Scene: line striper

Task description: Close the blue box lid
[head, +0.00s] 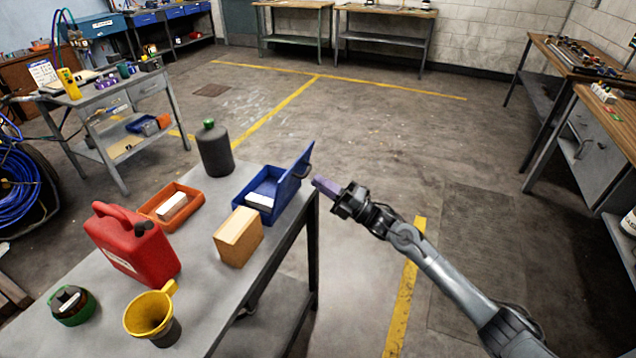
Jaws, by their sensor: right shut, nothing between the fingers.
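The blue box (255,205) stands on the grey table near its right edge. Its blue lid (291,178) is up, standing steeply on the box's right side. A white block (260,201) lies inside the box. My right gripper (321,186) is just right of the lid, beyond the table edge, with its fingers pointing left toward it. The fingers are shut with nothing between them. A small gap seems to lie between fingertips and lid, but contact is hard to tell. My left gripper is not in view.
A wooden block (238,238) stands in front of the blue box. An orange tray (153,207) with a white block is at its left, and a dark bottle (215,152) behind. A red canister (132,245), yellow funnel (150,314) and green-rimmed jar (72,305) stand nearer. Floor right of the table is clear.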

